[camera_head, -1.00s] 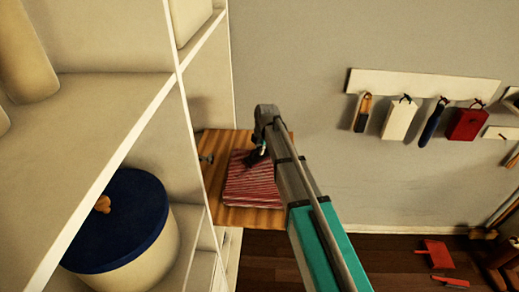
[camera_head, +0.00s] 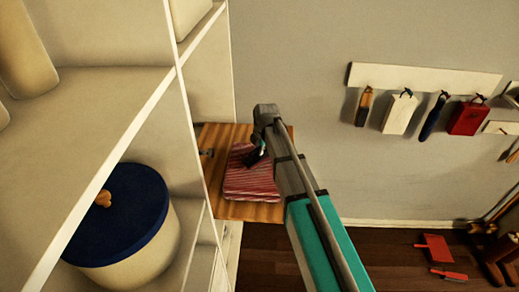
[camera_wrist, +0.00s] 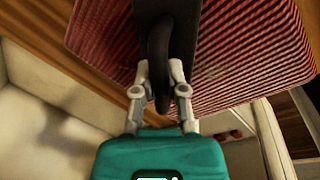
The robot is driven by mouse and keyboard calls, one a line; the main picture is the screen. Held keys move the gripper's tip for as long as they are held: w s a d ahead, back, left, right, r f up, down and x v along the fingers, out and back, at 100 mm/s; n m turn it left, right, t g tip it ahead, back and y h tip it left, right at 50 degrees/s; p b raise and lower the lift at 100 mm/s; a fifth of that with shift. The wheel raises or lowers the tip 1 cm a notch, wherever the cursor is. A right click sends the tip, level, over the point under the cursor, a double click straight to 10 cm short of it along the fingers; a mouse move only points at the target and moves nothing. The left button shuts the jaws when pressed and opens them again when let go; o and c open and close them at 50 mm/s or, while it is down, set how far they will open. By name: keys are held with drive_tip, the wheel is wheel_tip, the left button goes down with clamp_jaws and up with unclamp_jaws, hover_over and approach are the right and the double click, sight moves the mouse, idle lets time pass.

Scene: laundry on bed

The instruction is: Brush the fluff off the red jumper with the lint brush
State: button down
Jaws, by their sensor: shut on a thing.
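The red jumper (camera_head: 247,184), with pale stripes, lies folded on a wooden surface in the head view. It fills the upper part of the wrist view (camera_wrist: 240,60). My gripper (camera_wrist: 163,88) is shut on a black handled thing, which looks like the lint brush (camera_wrist: 180,40). In the head view my gripper (camera_head: 256,155) is over the upper part of the jumper, partly hidden by my arm. The brush head is over the jumper; I cannot tell whether it touches. I cannot make out any fluff.
A white shelf unit stands at the left, with a blue-lidded pot (camera_head: 120,220). The wooden surface (camera_head: 225,140) is beside it. A wall rail (camera_head: 420,82) holds several hanging tools. A red dustpan (camera_head: 435,248) and a red hand brush (camera_head: 449,275) lie on the floor.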

sight(257, 162)
drive_tip(key=shift+s, duration=0.15)
drive_tip(key=shift+s+f, duration=0.15)
drive_tip(key=shift+s, duration=1.8)
drive_tip(key=shift+s, duration=0.15)
drive_tip(key=shift+s+a, duration=0.2)
drive_tip(key=shift+s, duration=1.55)
wheel_tip(257, 162, up, 6)
drive_tip(key=p, duration=0.6)
drive_tip(key=shift+r, duration=0.2)
drive_tip(key=shift+r+p, duration=1.45)
drive_tip(key=shift+p, duration=0.05)
drive_tip(key=shift+f, duration=0.15)
